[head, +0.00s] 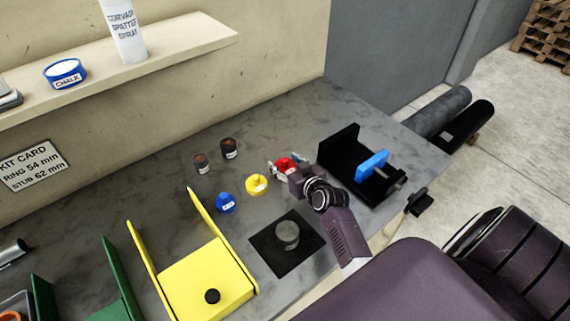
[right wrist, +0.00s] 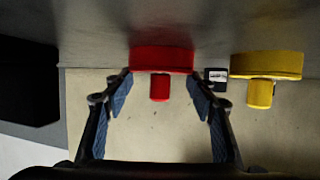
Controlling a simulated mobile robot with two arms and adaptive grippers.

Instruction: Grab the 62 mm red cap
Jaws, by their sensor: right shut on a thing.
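The red cap (head: 285,162) is on the grey bench, behind the yellow cap and to its right in the head view. My right gripper (head: 284,168) reaches in from the front right and is at the cap. In the right wrist view the red cap (right wrist: 162,60) has a wide disc and a narrower stub pointing toward the camera. The fingertips of my right gripper (right wrist: 160,77) meet the two sides of the disc, so it is shut on the cap. Its size label cannot be read. My left gripper is out of view.
A yellow cap (head: 257,184) stands close beside the red one, with a blue cap (head: 226,204) nearer the yellow tray (head: 190,285). Two dark cylinders (head: 229,148) stand behind. A black fixture with a blue part (head: 371,163) is to the right; a black mat (head: 266,251) lies in front.

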